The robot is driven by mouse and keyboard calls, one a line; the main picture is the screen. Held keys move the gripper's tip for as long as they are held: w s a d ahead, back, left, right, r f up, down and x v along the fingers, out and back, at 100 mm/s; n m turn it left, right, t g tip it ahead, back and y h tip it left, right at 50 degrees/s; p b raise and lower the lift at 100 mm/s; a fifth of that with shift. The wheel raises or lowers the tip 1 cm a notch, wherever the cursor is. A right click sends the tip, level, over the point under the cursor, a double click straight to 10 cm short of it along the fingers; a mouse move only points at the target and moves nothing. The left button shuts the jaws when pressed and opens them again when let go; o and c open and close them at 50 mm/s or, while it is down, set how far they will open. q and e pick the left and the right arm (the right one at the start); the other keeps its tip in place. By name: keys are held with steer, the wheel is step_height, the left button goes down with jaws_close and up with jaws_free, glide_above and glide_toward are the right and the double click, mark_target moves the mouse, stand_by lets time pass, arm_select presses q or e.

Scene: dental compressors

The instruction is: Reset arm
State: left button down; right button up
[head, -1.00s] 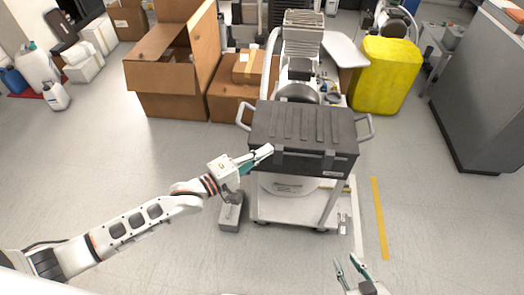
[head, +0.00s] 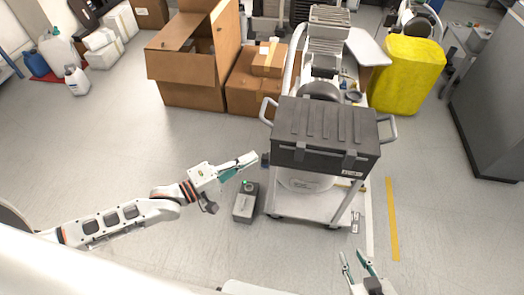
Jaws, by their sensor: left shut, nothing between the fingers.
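My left arm comes in from the left in the head view. My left gripper (head: 245,164) is shut and empty, held out to the left of the black case (head: 325,130) and apart from it. My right gripper (head: 357,260) shows at the bottom edge, its two fingers spread apart with nothing between them. The black case with grey side handles sits on a white wheeled cart (head: 310,202) in front of a compressor (head: 326,52).
A small grey box (head: 246,202) stands on the floor near my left gripper.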

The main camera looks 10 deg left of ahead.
arm_select(q)
steer(key=shift+s+a, duration=0.5)
arm_select(e)
steer(key=shift+w+r, duration=0.2)
steer(key=shift+w, duration=0.05)
steer(key=shift+r, duration=0.1)
arm_select(q)
steer(key=s+d+f+m+y, duration=0.2)
steer(key=s+f+m+y, duration=0.2)
steer(key=s+f+m, duration=0.25)
steer(key=s+a+f+m+g+y+p, duration=0.1)
steer(key=s+a+f+m+g+y, duration=0.1)
steer(key=s+a+f+m+y, duration=0.4)
steer(key=s+a+f+m, duration=0.1)
steer(key=s+f, duration=0.1)
steer(key=s, duration=0.1)
steer(key=shift+s+a, duration=0.2)
arm_select(e)
steer(key=shift+s+a+r, duration=0.1)
steer(key=shift+a+r, duration=0.1)
steer(key=shift+r, duration=0.2)
